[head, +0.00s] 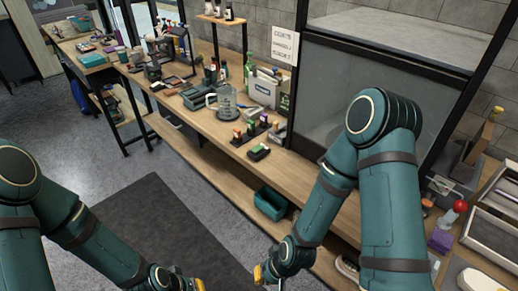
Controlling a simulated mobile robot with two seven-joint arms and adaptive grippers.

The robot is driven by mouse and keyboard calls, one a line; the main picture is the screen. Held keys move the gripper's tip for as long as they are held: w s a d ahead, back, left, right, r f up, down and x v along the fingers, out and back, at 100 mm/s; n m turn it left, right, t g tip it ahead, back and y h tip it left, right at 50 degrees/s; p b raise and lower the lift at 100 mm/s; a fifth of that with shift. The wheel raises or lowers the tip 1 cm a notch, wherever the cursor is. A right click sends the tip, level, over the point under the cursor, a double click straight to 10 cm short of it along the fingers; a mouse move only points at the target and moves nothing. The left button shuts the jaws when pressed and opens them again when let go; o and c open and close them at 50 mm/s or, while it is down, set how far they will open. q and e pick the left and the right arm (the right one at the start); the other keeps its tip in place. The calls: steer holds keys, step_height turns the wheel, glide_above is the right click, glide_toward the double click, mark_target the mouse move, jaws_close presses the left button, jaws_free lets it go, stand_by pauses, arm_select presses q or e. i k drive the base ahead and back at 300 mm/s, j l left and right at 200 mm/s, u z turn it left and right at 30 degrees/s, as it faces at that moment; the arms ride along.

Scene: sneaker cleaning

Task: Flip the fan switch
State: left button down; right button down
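I cannot make out a switch clearly marked for a fan. A red ball-topped object (459,206) stands at the right edge among the bench items; whether it is a switch, I cannot tell. My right gripper (268,284) is low at the bottom edge, in front of the bench's lower shelf and far from the red-topped object. My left gripper (188,284) is at the bottom edge over the dark mat. Both grippers are cut off by the frame, so their fingers are mostly hidden.
A long wooden bench (195,120) carries bottles, brushes and a clear jug (227,102). A glass-fronted booth (338,100) stands behind it, partly covered by my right arm. A green bin (270,203) sits on the lower shelf. The dark floor mat (150,225) is clear.

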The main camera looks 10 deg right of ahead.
mark_target(257, 149)
steer(key=z, duration=1.8)
steer(key=k+j, duration=0.1)
steer(key=j, duration=1.05)
